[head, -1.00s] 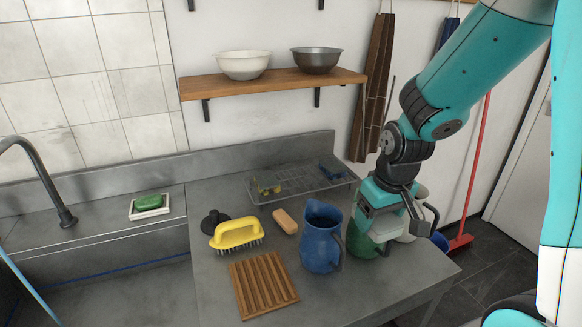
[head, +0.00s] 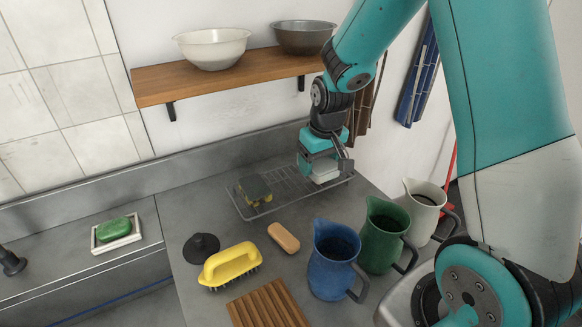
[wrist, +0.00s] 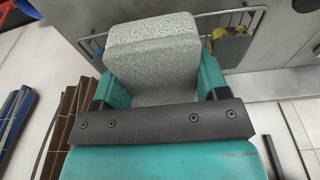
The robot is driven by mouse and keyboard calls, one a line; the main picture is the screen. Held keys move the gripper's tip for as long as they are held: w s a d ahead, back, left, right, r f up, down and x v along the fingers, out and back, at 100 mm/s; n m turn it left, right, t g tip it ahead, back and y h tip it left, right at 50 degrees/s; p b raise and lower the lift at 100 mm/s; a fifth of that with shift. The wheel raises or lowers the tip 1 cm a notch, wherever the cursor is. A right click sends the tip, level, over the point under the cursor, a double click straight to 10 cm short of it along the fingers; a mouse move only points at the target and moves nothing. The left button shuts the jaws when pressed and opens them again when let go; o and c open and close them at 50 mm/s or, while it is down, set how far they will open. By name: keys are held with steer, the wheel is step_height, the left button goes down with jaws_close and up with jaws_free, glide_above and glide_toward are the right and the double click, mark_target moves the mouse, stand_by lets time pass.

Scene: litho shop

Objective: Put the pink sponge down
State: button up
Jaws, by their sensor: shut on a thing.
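My gripper (head: 325,167) is over the right part of the wire rack (head: 240,206). It is shut on a pale grey, speckled block (head: 325,174), which fills the space between the fingers in the wrist view (wrist: 152,55). The block looks grey-green rather than pink. Whether it touches the rack is unclear. A salmon-orange rounded bar (head: 284,237) lies on the counter in front of the rack, apart from my gripper. A yellow and dark sponge (head: 255,190) is on the rack's left part.
Blue (head: 333,262), green (head: 384,236) and cream (head: 425,211) jugs stand right of the bar. A yellow brush (head: 230,266), black plunger-like disc (head: 202,247) and slatted wooden board (head: 267,306) are to the left. A shelf (head: 225,79) with two bowls overhangs the back.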

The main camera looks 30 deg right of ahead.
steer(key=p, duration=0.4)
glide_toward(292, 180)
steer(key=shift+w+d+f+p, duration=0.1)
steer(key=shift+f+p, duration=0.5)
steer(key=shift+w+f+p, duration=0.15)
steer(key=shift+f+p, duration=0.4)
steer(key=shift+f, duration=0.1)
step_height(292, 180, down, 4)
steer(key=shift+w+r+p, duration=0.1)
steer(key=shift+r+p, duration=0.1)
steer(key=shift+p, duration=0.65)
steer(key=shift+w+f+p, duration=0.2)
steer(key=shift+w+p, duration=0.05)
steer(key=shift+p, duration=0.1)
steer(key=shift+w+f, duration=0.1)
steer(key=shift+f, duration=0.1)
steer(key=shift+f+b, duration=0.2)
steer(key=shift+b, duration=0.15)
steer(key=o, duration=1)
steer(key=shift+c, duration=0.2)
